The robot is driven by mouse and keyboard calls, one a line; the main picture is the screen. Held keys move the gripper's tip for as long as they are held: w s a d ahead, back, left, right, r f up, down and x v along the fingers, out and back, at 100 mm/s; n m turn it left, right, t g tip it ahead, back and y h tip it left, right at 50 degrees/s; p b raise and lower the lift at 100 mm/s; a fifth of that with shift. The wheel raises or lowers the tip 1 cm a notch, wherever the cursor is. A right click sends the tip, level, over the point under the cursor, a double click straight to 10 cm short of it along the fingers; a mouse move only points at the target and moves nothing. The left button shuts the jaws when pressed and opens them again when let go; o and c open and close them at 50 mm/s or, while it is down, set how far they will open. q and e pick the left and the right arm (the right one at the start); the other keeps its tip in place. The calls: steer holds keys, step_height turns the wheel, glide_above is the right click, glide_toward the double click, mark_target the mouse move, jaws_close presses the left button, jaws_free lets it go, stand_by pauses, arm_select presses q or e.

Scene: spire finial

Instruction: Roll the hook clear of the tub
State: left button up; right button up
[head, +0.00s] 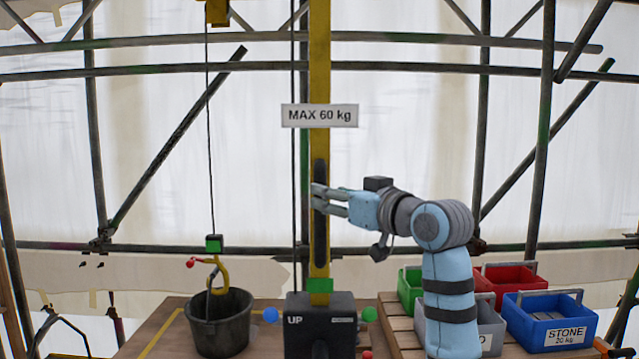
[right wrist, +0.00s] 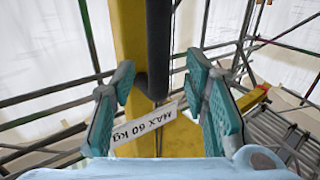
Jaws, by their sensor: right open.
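The yellow hook (head: 219,272) hangs on a thin dark cable under a green block (head: 214,243), with a small red ball at its left. Its lower part overlaps the mouth of the black tub (head: 222,333); I cannot tell whether it touches the tub or its handle. My right gripper (head: 316,198) is open at the dark upright bar (head: 319,169) on the yellow mast (head: 320,75). In the right wrist view the bar (right wrist: 158,40) stands between and beyond the open fingers (right wrist: 160,85). My left gripper is out of view.
A black box marked UP (head: 320,328) sits at the mast foot, with blue and green knobs beside it. Green, red, grey and blue crates (head: 550,325) stand at the right. A MAX 60 kg sign (head: 320,115) is on the mast. Scaffold tubes stand behind.

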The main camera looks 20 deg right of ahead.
steer(key=p+x, duration=0.1)
steer(key=x, duration=0.4)
steer(key=shift+d, duration=0.1)
steer(key=shift+c, duration=0.3)
jaws_close()
